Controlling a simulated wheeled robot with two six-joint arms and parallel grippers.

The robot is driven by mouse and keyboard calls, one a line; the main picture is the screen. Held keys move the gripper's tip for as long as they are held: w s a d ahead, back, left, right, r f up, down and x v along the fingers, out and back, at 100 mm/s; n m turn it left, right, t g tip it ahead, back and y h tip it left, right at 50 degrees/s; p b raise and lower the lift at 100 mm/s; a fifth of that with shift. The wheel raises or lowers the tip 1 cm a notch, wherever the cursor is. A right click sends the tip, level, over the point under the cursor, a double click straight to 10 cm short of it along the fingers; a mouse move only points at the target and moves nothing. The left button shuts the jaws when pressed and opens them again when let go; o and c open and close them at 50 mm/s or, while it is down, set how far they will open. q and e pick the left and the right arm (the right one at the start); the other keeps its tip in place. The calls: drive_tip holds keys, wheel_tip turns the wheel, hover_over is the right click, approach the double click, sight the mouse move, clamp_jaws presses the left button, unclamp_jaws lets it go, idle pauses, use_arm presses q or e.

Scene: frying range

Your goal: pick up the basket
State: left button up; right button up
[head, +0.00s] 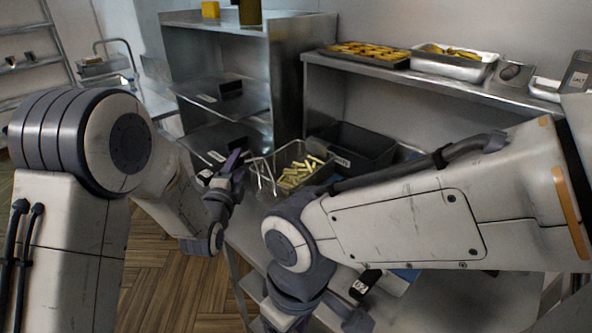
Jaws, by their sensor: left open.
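The wire basket (323,175) holds pale cut fries (300,171) and sits on the metal counter in the middle of the head view. Its thin wire handle (262,176) points left, toward my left gripper. My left gripper (236,168) is open beside the handle end. I cannot tell whether its fingers touch the handle. My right arm crosses in front of the counter from the right. My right gripper (318,312) hangs low at the bottom edge, partly cut off, so its jaws are unclear.
A dark labelled bin (352,146) stands behind the basket. A raised shelf at the back right carries a tray of golden food (365,52) and a metal pan (452,66). A steel rack (222,95) stands behind on the left. Wooden floor (160,270) shows lower left.

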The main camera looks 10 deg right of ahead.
use_arm(q)
drive_tip(key=shift+w+a+r, duration=0.1)
drive_tip(key=shift+w, duration=0.5)
drive_tip(key=shift+w+a, duration=0.15)
drive_tip(key=shift+d, duration=0.25)
drive_tip(key=c, duration=0.5)
clamp_jaws()
